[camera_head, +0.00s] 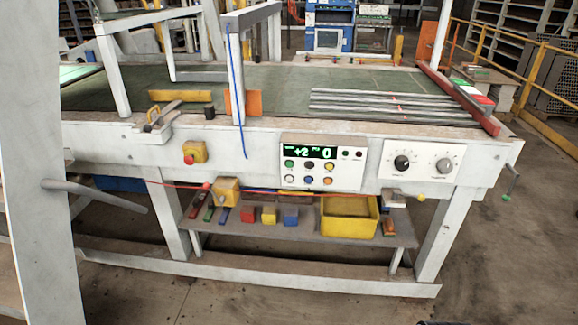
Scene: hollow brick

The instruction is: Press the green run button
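The control panel (322,168) is a white box on the front rail of the machine table. Its dark display shows green characters, with "+2" and "0" readable. A green button (289,165) is at the left end of the upper button row, below the display. Small dark round parts are right of the display.
A red button on a yellow box (194,153) is left of the panel. A white plate with two knobs (423,163) is right of it. A grey bar (95,194) juts out at left. The lower shelf holds coloured blocks and a yellow bin (349,218). Floor at front right is clear.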

